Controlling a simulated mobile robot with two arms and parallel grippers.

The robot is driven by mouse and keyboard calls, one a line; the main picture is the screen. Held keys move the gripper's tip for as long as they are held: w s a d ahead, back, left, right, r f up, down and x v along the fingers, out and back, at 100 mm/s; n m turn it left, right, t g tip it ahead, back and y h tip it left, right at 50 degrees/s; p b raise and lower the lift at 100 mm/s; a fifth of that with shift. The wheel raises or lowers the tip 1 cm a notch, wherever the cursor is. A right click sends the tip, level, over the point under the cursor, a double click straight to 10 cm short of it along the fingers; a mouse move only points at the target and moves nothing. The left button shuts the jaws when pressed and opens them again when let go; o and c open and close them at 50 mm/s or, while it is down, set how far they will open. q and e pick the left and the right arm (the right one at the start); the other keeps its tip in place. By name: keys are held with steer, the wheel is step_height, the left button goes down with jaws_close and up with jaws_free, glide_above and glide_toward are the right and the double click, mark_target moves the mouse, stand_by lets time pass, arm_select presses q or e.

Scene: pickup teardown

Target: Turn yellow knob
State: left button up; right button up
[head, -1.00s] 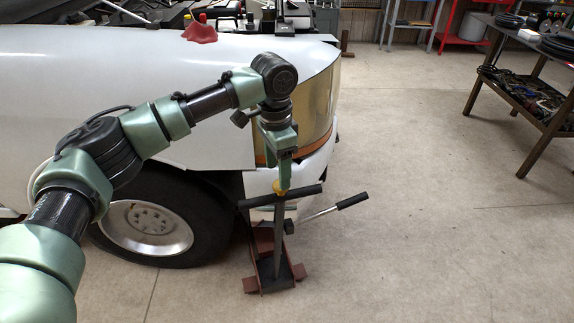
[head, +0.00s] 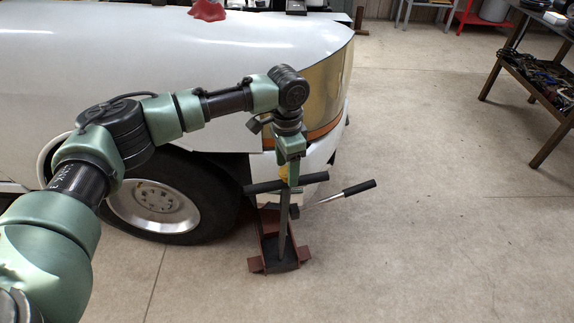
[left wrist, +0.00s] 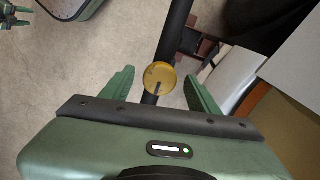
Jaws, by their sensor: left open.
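The yellow knob (head: 285,174) sits at the top of the floor jack's post, by the middle of the black crossbar (head: 262,188). In the left wrist view the round knob (left wrist: 160,77) shows between the two green fingers of my left gripper (left wrist: 160,88). The fingers are apart, one on each side, with a visible gap to the knob. In the head view the left gripper (head: 289,168) points down at the knob from above and partly hides it. The jack (head: 284,240) stands upright on the floor.
A white vehicle (head: 200,85) with a dark wheel (head: 165,205) stands behind and left of the jack. A jack lever (head: 345,193) sticks out to the right. A metal workbench (head: 545,85) stands at upper right. The floor on the right is clear.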

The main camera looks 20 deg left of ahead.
arm_select(q)
steer(key=c, duration=0.8)
jaws_close()
steer(key=shift+r+m+p, duration=0.2)
steer(key=shift+m+p, duration=0.5)
steer(key=shift+p, duration=0.45)
steer(key=m+p, duration=0.2)
steer(key=shift+p, duration=0.3)
steer(key=shift+m+p, duration=0.65)
steer(key=shift+m, duration=0.45)
steer(key=m+p, duration=0.1)
steer(key=m, duration=0.1)
steer(key=shift+m, duration=0.4)
steer(key=m+p, duration=0.1)
steer(key=m, duration=0.1)
steer(key=shift+f+m, duration=0.1)
steer(key=shift+m, duration=0.3)
steer(key=m+p, duration=0.1)
steer(key=m, duration=0.2)
steer(key=shift+m, duration=1.7)
